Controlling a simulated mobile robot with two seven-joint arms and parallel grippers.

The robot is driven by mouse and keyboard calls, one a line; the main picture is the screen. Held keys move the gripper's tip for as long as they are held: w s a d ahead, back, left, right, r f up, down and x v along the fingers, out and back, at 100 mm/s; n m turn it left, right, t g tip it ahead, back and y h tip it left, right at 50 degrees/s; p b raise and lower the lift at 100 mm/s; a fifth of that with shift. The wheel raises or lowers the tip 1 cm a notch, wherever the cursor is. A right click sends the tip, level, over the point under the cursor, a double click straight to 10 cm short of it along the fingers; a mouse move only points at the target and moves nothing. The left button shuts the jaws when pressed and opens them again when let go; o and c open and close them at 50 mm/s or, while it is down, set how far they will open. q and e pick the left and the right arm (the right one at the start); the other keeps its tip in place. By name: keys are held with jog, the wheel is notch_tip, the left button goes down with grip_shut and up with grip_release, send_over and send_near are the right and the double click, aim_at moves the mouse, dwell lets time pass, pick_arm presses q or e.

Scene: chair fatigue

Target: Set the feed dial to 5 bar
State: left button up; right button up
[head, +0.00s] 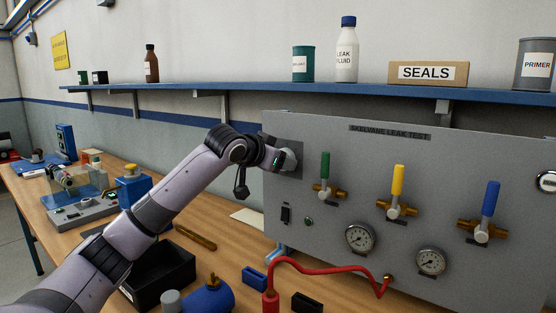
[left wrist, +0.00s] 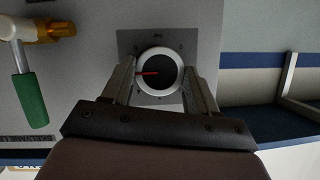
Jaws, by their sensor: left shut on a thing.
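The feed dial (left wrist: 160,72) is a round knob with a pale rim, a dark face and a red pointer, set on a grey square plate (left wrist: 205,45). In the left wrist view the pointer points left; the scale marks are too small to read. My left gripper (left wrist: 161,84) has one finger on each side of the dial and is shut on it. In the head view my left gripper (head: 283,160) is at the upper left of the grey leak test panel (head: 390,155), partly covering the dial. My right gripper is not in view.
Green (head: 325,165), yellow (head: 398,180) and blue (head: 490,198) valve handles stick out right of the dial. Two gauges (head: 360,238) sit below them. A red hose (head: 330,267) runs to the panel. A shelf (head: 220,88) with bottles and cans is above.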

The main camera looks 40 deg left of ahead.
pick_arm(q)
jog(key=shift+f, duration=0.15)
jog(key=o, duration=1.1)
jog(key=shift+c, duration=0.2)
jog(key=shift+s, duration=0.1)
jog(key=b+v, duration=0.2)
jog(key=v, duration=0.5)
